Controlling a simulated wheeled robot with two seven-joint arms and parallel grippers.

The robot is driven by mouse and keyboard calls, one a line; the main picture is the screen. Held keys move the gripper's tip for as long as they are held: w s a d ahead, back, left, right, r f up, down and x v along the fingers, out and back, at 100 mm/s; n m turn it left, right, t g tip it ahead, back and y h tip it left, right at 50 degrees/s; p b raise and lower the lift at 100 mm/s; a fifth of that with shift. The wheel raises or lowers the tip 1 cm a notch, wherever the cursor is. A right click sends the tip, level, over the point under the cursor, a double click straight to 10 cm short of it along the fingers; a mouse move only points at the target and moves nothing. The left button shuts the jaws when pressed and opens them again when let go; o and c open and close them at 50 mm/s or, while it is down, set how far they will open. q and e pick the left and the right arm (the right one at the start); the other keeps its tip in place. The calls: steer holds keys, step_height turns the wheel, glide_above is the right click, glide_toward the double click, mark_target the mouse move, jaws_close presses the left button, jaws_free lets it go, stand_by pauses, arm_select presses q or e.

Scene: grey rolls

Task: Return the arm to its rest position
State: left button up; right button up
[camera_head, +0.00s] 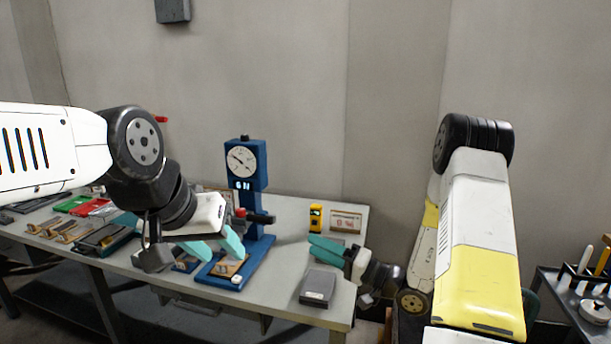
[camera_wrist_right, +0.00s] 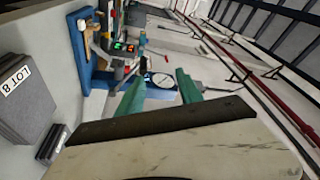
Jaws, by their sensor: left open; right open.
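My left gripper (camera_head: 215,246) has teal fingers and is open, in front of the blue test stand in the head view. My right gripper (camera_head: 328,248), also teal-fingered, is over the right part of the table. In the right wrist view its fingers (camera_wrist_right: 158,92) are spread apart with nothing between them. The blue test stand (camera_head: 262,180) with a round dial (camera_head: 242,161) stands upright on the grey table (camera_head: 345,285). It also shows sideways in the right wrist view (camera_wrist_right: 82,50). My left gripper hides part of its base.
A dark grey box (camera_head: 318,287) lies near the table's right front. A yellow device (camera_head: 316,217) and a framed card (camera_head: 346,220) are at the back right. Red and green trays (camera_head: 90,207) and other items crowd the left. A dark cart (camera_head: 560,300) stands far right.

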steer(key=s+a+r+n+g+h, duration=0.25)
steer(key=s+r+g, duration=0.3)
steer(key=s, duration=0.35)
steer(key=s+a+r+n+g+h, duration=0.2)
steer(key=s+r+n+g, duration=0.15)
steer(key=s+g, duration=0.4)
steer(key=s+d+r+m+t+h, duration=0.2)
steer(key=d+r+t+h, duration=0.1)
steer(key=d, duration=0.4)
steer(key=s+d+r+m+t+h, duration=0.2)
steer(key=s+d+t+h, duration=0.1)
steer(key=d+t+h, duration=0.3)
steer(key=shift+d+r+m+t+h, duration=0.3)
steer(key=shift+d+r+h, duration=0.1)
steer(key=shift+d+h, duration=0.6)
